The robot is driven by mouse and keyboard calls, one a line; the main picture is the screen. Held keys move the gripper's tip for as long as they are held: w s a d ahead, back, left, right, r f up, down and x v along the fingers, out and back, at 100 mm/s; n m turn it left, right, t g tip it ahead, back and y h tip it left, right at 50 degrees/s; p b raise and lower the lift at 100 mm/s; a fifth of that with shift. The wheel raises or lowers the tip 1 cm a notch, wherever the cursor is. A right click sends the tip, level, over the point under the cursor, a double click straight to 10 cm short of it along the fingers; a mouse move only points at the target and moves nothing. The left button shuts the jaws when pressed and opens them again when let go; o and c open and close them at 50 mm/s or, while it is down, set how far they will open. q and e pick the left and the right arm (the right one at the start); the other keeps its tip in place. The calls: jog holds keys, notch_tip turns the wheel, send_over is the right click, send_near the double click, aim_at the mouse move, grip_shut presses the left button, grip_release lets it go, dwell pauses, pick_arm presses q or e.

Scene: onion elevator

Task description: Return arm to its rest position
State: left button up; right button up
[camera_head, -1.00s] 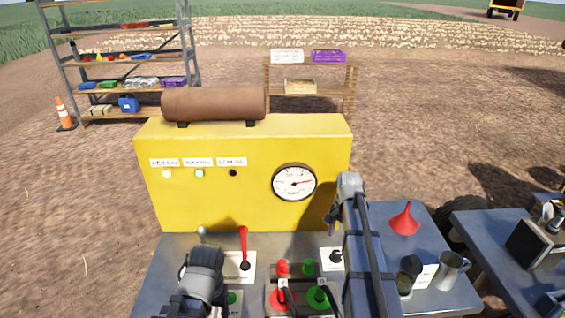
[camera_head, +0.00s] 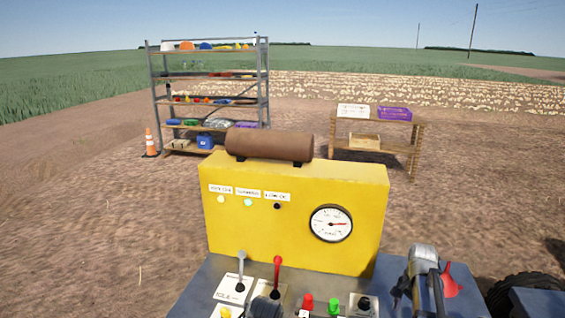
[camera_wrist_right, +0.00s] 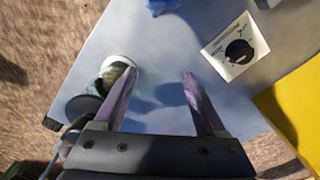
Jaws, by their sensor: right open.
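My right gripper (camera_wrist_right: 160,74) is open, with its two fingers apart and nothing between them in the right wrist view. It hangs over the grey table top (camera_wrist_right: 165,55). In the head view my right arm (camera_head: 424,262) stands at the lower right, right of the yellow panel (camera_head: 290,225) and partly in front of a red funnel (camera_head: 451,286). Only a dark part of my left arm shows at the bottom edge of the head view; its fingers are hidden or cut off.
A grey lever (camera_head: 240,270), a red lever (camera_head: 277,275), a red button (camera_head: 307,303) and a green button (camera_head: 334,306) stand before the panel. Shelves (camera_head: 210,95) stand far behind.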

jog(key=s+a+n, duration=0.5)
jog(key=a, duration=0.5)
jog(key=s+a+n, duration=0.6)
jog(key=a, duration=0.4)
jog(key=s+a+n+h, duration=0.1)
jog(key=s+a+n, duration=0.4)
jog(key=a, duration=0.5)
jog(key=shift+s+a+n, duration=0.15)
jog(key=shift+s+n, duration=0.25)
jog(key=shift+n, duration=0.1)
